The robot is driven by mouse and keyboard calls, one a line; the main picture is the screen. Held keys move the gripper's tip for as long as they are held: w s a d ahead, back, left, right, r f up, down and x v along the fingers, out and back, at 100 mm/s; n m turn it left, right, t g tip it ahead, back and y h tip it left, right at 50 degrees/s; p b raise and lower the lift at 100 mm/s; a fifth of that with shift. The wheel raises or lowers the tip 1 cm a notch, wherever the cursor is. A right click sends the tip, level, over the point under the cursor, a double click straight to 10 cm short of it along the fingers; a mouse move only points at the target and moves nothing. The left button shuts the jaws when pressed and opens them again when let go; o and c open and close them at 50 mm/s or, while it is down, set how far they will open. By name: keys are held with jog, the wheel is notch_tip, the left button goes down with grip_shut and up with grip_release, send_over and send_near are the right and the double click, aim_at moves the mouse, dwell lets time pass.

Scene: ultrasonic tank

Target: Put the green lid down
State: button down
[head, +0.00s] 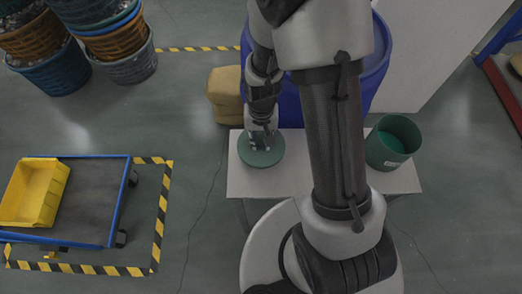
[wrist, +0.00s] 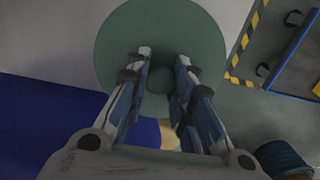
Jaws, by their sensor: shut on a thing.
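The green lid (head: 262,150) is a flat round disc over the left end of a small white table (head: 300,180). My gripper (head: 262,140) is above the lid, shut on its middle part. In the wrist view the lid (wrist: 120,40) lies across both fingertips, and my gripper (wrist: 164,60) hides part of it. I cannot tell whether the lid touches the table top. A green open-topped pot (head: 393,142) stands on the table's right end, on the other side of my arm.
A large blue barrel (head: 380,65) stands right behind the table, with a tan sack (head: 225,95) beside it. A blue-edged cart (head: 95,200) with a yellow bin (head: 33,193) is at left. Stacked baskets (head: 115,45) stand at back left. Some table top between lid and arm is bare.

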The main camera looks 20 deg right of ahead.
jog(key=shift+f+b, duration=0.85)
jog(key=shift+f, duration=2.25)
jog(key=shift+f, duration=0.2)
jog(key=c, duration=1.4)
grip_release()
jog(key=shift+r, duration=0.15)
notch_tip(320, 180, up, 12)
jog(key=p, duration=0.4)
notch_tip(320, 180, up, 7)
jog(key=t, duration=0.1)
notch_tip(320, 180, up, 14)
jog(key=n+t, duration=0.2)
send_over(261, 148)
jog(key=s, duration=0.6)
jog(key=s+r+n+t, duration=0.1)
jog(key=s+r, duration=0.3)
jog(key=s, duration=0.3)
jog(key=shift+s+d+r+n+t, duration=0.25)
jog(key=shift+s+d+n+t, duration=0.05)
